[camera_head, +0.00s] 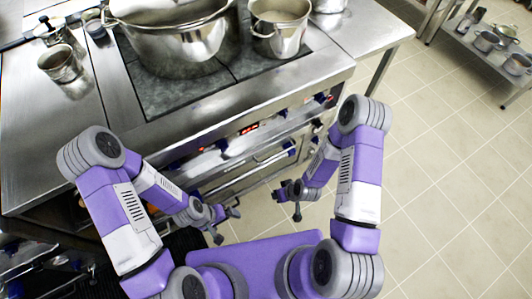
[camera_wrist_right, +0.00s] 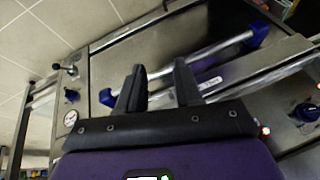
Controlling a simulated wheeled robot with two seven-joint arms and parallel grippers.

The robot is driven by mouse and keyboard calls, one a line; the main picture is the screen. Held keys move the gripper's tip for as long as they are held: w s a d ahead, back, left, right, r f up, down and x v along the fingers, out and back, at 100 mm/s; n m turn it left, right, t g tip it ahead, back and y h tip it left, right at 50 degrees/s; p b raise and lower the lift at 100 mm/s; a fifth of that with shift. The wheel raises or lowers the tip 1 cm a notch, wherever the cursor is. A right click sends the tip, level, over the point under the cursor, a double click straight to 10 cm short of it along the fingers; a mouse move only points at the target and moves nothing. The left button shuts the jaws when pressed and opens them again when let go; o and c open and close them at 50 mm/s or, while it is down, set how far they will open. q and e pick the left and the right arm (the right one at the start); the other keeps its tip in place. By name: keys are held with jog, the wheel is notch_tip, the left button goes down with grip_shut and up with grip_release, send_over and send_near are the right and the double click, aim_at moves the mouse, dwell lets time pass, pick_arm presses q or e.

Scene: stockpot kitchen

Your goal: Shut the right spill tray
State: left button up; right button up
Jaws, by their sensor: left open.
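The range's steel front (camera_head: 250,150) runs along the near side of the cooktop. Below its control panel is a bar handle with blue ends (camera_head: 268,159), and it also shows in the right wrist view (camera_wrist_right: 190,63). I cannot tell the right spill tray apart from the panels and ledges here, nor how far out it stands. My right gripper (camera_head: 289,197) is in front of the range; in the wrist view its two dark fingers (camera_wrist_right: 160,85) are apart with nothing between them, pointing toward the bar. My left gripper (camera_head: 227,222) is open and empty, low in front of the range.
A large stockpot (camera_head: 180,40) and a smaller pot (camera_head: 278,28) stand on the cooktop. A metal cup (camera_head: 60,65) stands on the left counter. A shelf with pots (camera_head: 487,42) is at the far right. The tiled floor (camera_head: 450,170) to the right is clear.

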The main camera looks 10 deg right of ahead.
jog(key=w+d+f+n+t+b, duration=0.2)
jog(key=w+d+f+n+t, duration=0.1)
jog(key=w+f+n+t, duration=0.25)
jog(key=n+t+y+b, duration=0.25)
jog(key=n+t, duration=0.35)
jog(key=n, duration=0.9)
send_near(275, 156)
jog(key=r+x, duration=0.1)
jog(key=x, duration=0.3)
jog(key=shift+m+g+h, duration=0.25)
jog(key=b+x, duration=0.1)
jog(key=x, duration=0.2)
jog(key=f+b+x, duration=0.1)
jog(key=x, duration=0.2)
jog(key=shift+w+f, duration=0.15)
jog(key=shift+w, duration=0.05)
grip_shut()
